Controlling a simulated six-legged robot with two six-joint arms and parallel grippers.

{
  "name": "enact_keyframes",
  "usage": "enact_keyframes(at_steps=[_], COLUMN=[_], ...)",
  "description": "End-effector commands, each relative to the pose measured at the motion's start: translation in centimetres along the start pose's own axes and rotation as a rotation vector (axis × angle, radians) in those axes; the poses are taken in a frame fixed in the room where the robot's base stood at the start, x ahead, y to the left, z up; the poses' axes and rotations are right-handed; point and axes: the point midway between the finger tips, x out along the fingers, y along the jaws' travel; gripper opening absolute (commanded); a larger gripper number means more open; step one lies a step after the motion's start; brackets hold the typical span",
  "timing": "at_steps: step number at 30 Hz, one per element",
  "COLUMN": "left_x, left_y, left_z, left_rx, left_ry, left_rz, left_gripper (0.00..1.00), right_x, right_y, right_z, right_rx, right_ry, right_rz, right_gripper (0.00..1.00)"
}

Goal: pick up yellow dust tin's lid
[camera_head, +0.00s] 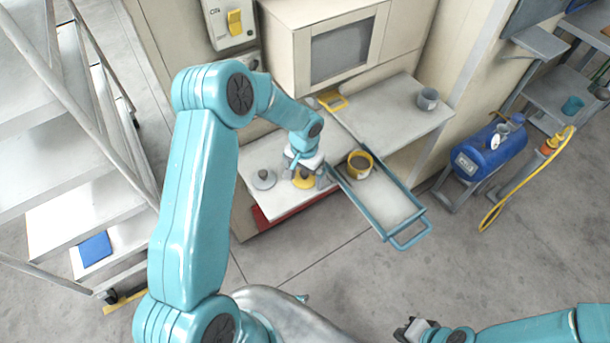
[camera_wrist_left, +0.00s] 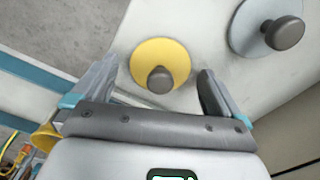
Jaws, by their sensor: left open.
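The yellow lid (camera_head: 304,181) with a dark round knob lies on the white bench. In the left wrist view the yellow lid (camera_wrist_left: 160,58) sits between the finger lines. My left gripper (camera_head: 305,172) is open above the lid, and its two fingers (camera_wrist_left: 158,85) stand on either side of the knob, apart from it. The yellow tin (camera_head: 360,164) is open-topped and stands in the blue-framed tray to the right of the lid. My right gripper (camera_head: 416,329) is at the bottom of the head view, far from the bench; its jaw gap is unclear.
A grey lid (camera_head: 263,179) with a dark knob lies left of the yellow lid; it also shows in the left wrist view (camera_wrist_left: 268,25). The blue-framed tray (camera_head: 393,204) is close on the right. A grey cup (camera_head: 428,98) stands on the side shelf.

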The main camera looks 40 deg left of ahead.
Motion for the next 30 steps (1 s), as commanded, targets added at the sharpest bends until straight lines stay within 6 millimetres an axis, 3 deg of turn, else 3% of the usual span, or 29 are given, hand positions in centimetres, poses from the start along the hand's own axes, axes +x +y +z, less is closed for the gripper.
enact_keyframes(at_steps=[2,3,8,20,30], left_x=[0.0,0.0,0.0,-0.3,-5.4], left_y=[0.0,0.0,0.0,0.2,0.3], left_z=[-0.1,-0.1,-0.2,-0.2,-0.2], left_rx=[-0.001,-0.001,0.0,0.0,-0.001], left_ry=[-0.001,-0.001,-0.001,-0.001,0.003], left_rz=[0.0,0.0,0.0,0.0,0.0], left_gripper=[1.0,0.94,0.43,0.43,0.43], right_x=[0.0,0.0,0.0,0.3,0.8], right_y=[0.0,0.0,0.0,0.1,0.3], right_z=[0.0,0.0,0.0,0.0,0.0], right_rx=[0.0,0.0,0.0,0.0,0.0], right_ry=[0.0,0.0,0.0,0.0,0.0], right_rz=[0.0,0.0,0.0,0.0,0.0], right_gripper=[0.0,0.0,0.0,0.0,0.0])
